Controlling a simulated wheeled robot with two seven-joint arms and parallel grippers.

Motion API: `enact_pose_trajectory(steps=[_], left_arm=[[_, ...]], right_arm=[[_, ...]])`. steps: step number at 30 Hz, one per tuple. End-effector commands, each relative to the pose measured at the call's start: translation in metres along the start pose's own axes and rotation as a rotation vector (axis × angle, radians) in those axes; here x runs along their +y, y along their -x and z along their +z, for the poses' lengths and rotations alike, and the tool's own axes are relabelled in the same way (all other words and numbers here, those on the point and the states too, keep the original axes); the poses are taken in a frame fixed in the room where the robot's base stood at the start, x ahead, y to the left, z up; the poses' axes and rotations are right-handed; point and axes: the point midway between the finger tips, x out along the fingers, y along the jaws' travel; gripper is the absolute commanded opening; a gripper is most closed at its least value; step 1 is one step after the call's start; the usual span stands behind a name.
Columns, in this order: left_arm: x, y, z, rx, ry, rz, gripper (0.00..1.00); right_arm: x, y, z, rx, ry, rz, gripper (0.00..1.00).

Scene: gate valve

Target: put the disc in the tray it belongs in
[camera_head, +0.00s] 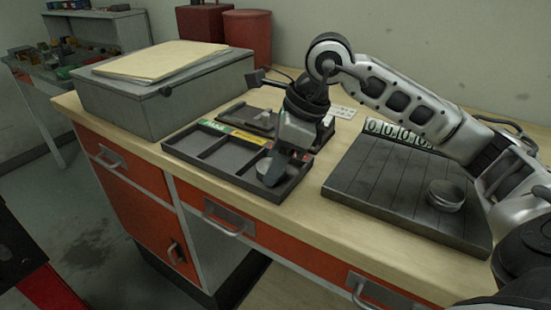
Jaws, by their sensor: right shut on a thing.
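The black tray (237,181) lies on the bench and has three compartments side by side. Along its back edge are a green label (215,126), a yellow label (248,138) and a red label partly behind my gripper. My right gripper (274,168) points down over the right compartment, under the red label. It is shut on a grey disc (270,174), which is tilted on edge, low in or just above that compartment. I cannot tell whether the disc touches the tray floor. The left and middle compartments look empty. My left gripper is out of view.
A grey box (165,90) stands at back left, with red containers (248,32) behind. A dark holder (255,118) sits behind the tray.

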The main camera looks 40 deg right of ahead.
Motion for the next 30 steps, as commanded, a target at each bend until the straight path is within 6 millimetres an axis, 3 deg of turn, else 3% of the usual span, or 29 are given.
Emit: enact_pose_trajectory(steps=[5,6,19,30], left_arm=[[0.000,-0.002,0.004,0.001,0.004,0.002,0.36],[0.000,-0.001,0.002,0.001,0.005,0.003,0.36],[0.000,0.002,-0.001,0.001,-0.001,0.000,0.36],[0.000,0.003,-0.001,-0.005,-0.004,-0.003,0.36]], right_arm=[[0.000,-0.004,-0.001,-0.002,0.000,-0.001,0.09],[0.000,-0.003,-0.001,0.000,0.000,0.000,0.56],[0.000,0.007,0.001,-0.001,-0.001,-0.002,0.56],[-0.001,0.084,0.001,-0.004,-0.001,-0.004,0.56]])
